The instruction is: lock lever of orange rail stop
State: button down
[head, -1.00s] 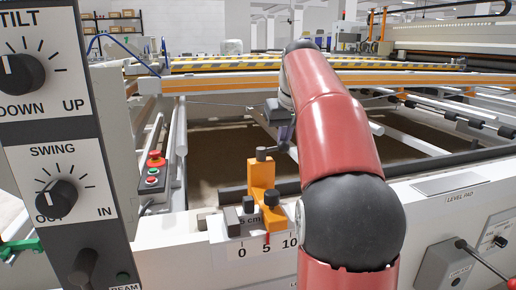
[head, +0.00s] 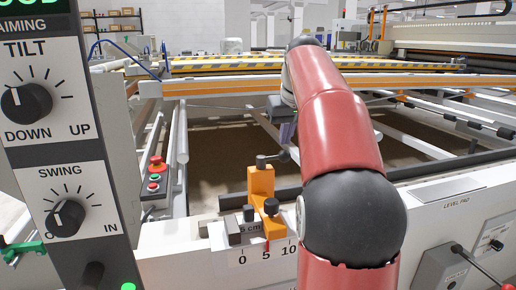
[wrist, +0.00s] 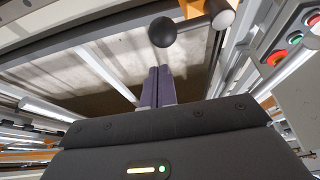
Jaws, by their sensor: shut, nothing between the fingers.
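The orange rail stop (head: 261,184) stands on the near rail, above a scale marked 0, 5 and 10 with a red pointer near 5. Its lock lever (head: 272,158) sits on top: a dark hub with a short rod pointing right to a black ball knob. In the wrist view the ball knob (wrist: 163,32) is just beyond the fingertips, with the rod running right to the hub. My gripper (head: 286,139) is shut and empty, its purple fingers just above and behind the knob in the head view. The fingertips (wrist: 156,70) look apart from the knob.
A second black knob (head: 271,206) sits on the stop's lower front. A dark block (head: 233,232) lies left of it on the rail. A control panel (head: 68,150) stands at the near left. A button box (head: 154,176) is behind it. Open space lies behind the rail.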

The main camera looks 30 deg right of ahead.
jog(key=shift+w+r, duration=0.25)
jog(key=shift+r, duration=0.8)
jog(key=shift+w+r, duration=0.25)
jog(key=shift+r, duration=0.75)
jog(key=shift+s, duration=0.1)
